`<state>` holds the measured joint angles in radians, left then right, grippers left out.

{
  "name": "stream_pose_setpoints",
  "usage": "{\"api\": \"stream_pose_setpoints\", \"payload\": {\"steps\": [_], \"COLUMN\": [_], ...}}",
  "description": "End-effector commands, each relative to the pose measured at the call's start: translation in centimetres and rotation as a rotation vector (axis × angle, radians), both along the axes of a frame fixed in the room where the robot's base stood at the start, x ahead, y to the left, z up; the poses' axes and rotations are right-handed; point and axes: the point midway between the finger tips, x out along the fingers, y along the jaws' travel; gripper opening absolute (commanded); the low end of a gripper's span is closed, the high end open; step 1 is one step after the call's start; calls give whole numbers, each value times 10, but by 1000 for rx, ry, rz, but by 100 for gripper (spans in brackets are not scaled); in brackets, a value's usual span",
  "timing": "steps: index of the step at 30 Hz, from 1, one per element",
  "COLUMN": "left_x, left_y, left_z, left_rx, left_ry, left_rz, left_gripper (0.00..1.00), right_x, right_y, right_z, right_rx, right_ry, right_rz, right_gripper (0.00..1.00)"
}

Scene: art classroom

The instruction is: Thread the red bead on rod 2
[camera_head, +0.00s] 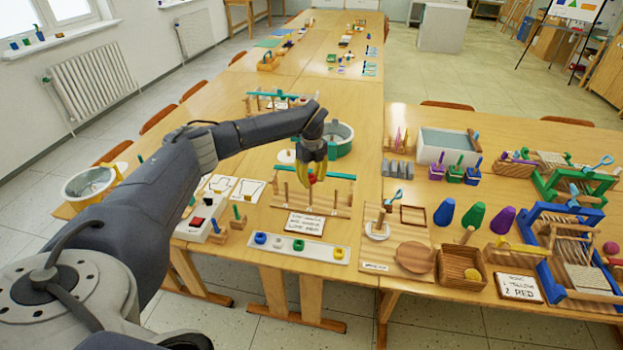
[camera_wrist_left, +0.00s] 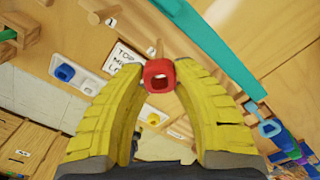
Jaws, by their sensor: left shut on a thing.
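My left gripper (camera_head: 312,176) has yellow fingers and is shut on the red bead (camera_wrist_left: 159,75). The bead sits between the fingertips in the left wrist view, its square hole showing. In the head view the red bead (camera_head: 312,179) is held above the wooden rack (camera_head: 338,212) with upright rods and a teal bar (camera_head: 340,176). A rod (camera_wrist_left: 153,48) shows just beyond the bead in the left wrist view; I cannot tell its number or whether it touches the bead. A lettered card (camera_head: 305,223) lies in front of the rack. My right gripper is out of view.
A white bead strip (camera_head: 343,253) with blue, green and yellow pieces lies near the table's front edge. White picture cards (camera_head: 248,191) lie to the left. Wooden boards and a basket (camera_head: 461,270) are to the right.

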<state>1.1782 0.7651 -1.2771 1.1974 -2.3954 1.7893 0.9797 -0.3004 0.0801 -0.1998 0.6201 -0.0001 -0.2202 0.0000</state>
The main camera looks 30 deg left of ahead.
Motion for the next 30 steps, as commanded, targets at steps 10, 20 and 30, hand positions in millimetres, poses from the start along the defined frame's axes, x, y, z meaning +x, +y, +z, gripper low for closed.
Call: {"api": "stream_pose_setpoints", "payload": {"steps": [10, 20, 30], "left_x": [0, 0, 0], "left_y": [0, 0, 0], "left_z": [0, -5, -9], "left_rx": [0, 0, 0], "left_ry": [0, 0, 0], "left_rz": [0, 0, 0], "left_gripper": [18, 18, 18], "right_x": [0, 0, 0], "right_y": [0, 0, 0], "right_z": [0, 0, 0], "right_rx": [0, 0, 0], "right_ry": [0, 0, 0], "right_rz": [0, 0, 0], "right_gripper": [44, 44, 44]}}
